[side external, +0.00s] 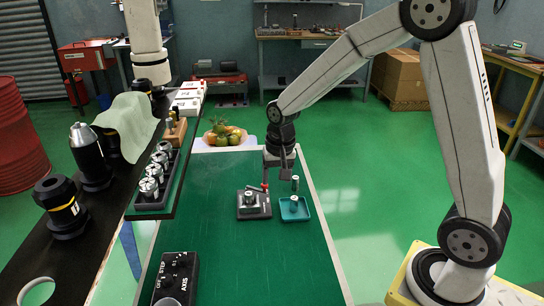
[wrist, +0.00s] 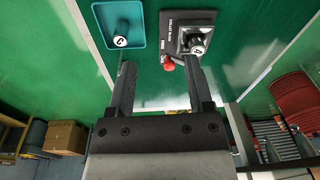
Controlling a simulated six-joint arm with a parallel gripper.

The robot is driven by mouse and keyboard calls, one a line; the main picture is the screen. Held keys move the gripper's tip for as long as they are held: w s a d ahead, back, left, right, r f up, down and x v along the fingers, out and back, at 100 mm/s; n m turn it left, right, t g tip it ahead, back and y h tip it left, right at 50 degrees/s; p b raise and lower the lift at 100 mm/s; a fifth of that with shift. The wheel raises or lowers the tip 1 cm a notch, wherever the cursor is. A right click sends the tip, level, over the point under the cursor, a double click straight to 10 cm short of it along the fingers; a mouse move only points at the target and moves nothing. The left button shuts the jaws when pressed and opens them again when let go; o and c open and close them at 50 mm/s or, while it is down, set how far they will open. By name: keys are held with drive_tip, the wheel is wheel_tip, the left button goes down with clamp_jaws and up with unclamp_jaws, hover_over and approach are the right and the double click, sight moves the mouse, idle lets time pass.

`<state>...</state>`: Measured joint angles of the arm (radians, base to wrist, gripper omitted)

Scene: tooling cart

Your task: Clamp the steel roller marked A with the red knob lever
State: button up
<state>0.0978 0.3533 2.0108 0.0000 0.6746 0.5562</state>
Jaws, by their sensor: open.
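A dark clamp block (side external: 253,210) stands on the green mat, and it also shows in the wrist view (wrist: 172,22). A steel roller (wrist: 197,47) stands in its seat; its end letter is too small to read surely. The lever's red knob (wrist: 168,64) sits at the block's edge, between and just beyond my fingertips in the wrist picture; it also shows in the side view (side external: 265,186). My gripper (wrist: 161,68) is open and empty, pointing down above and behind the block. The lever's arm is mostly hidden.
A teal tray (wrist: 99,28) beside the block holds another marked roller (wrist: 120,40). A rack of steel parts (side external: 152,195), a control pendant (side external: 177,275) and a fruit plate (side external: 222,137) surround the mat.

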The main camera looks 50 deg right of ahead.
sight(257, 189)
drive_tip(key=w+d+m, duration=0.1)
drive_tip(key=w+m, duration=0.1)
drive_tip(key=w+d+m, duration=0.2)
drive_tip(key=w, duration=0.1)
drive_tip(key=w+d+m+g, duration=0.1)
drive_tip(key=w+m, duration=0.1)
drive_tip(key=w, duration=0.1)
drive_tip(key=shift+w+d+f, duration=0.1)
drive_tip(key=shift+d+f, duration=0.25)
drive_tip(key=shift+f, duration=0.2)
drive_tip(key=shift+f, duration=3.7)
clamp_jaws()
